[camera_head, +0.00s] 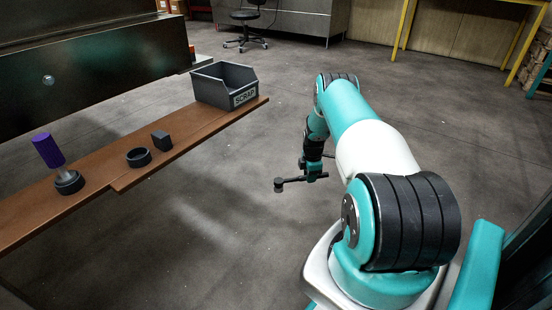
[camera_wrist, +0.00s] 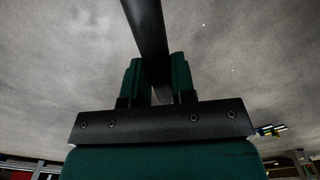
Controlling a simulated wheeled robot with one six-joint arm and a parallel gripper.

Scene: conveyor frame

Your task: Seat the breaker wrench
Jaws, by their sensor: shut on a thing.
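The breaker wrench (camera_head: 292,181) is a dark bar with a short round head at its left end. My gripper (camera_head: 311,176) is shut on this bar and holds it in the air over the floor, right of the brown shelf. In the wrist view the bar (camera_wrist: 147,30) runs up and away from between the two green fingers of my gripper (camera_wrist: 157,78); its far end is out of that view. A black ring-shaped holder (camera_head: 138,158) on the shelf stands empty. Which holder belongs to the wrench cannot be told.
The brown shelf (camera_head: 190,128) also carries a purple-handled tool (camera_head: 48,150) standing tilted in a round black base (camera_head: 69,182), a small dark block (camera_head: 161,140) and a grey SCRAP bin (camera_head: 215,88) at its far end. The floor between shelf and arm is clear.

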